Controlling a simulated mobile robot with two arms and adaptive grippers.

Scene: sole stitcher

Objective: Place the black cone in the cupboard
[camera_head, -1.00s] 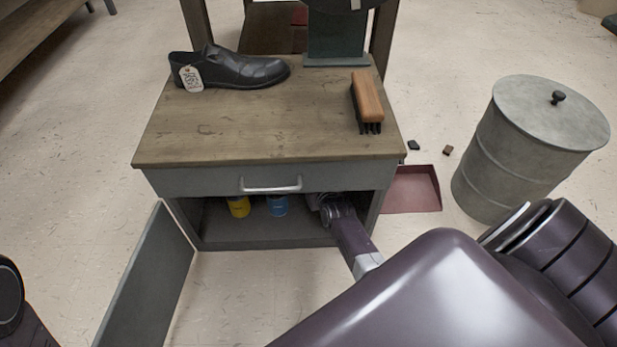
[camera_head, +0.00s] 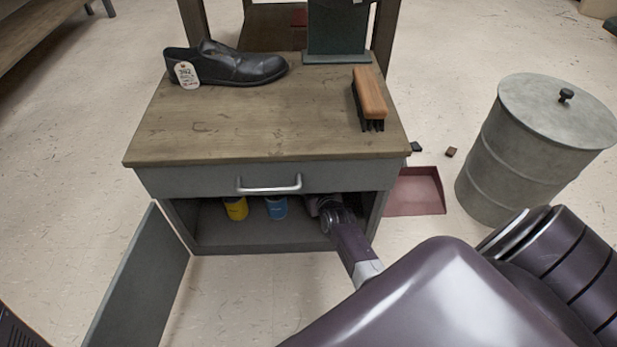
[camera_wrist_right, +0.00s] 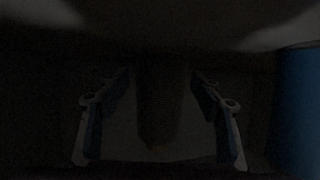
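The cupboard (camera_head: 262,238) is the open lower compartment of the grey workbench, under a drawer. My right arm reaches into its right side in the head view, and the gripper's fingers are hidden there. In the very dark right wrist view, my right gripper (camera_wrist_right: 161,115) has its two fingers spread. A dark upright shape, apparently the black cone (camera_wrist_right: 160,108), stands between them with narrow gaps seeming to show on both sides. The cone cannot be made out in the head view. My left gripper is not in view.
A yellow can (camera_head: 236,209) and a blue can (camera_head: 276,207) stand inside; the blue one also shows in the wrist view (camera_wrist_right: 298,110). The cupboard door (camera_head: 140,280) hangs open at left. A shoe (camera_head: 228,66) and brush (camera_head: 369,95) lie on top. A bin (camera_head: 525,150) and dustpan (camera_head: 414,190) are right.

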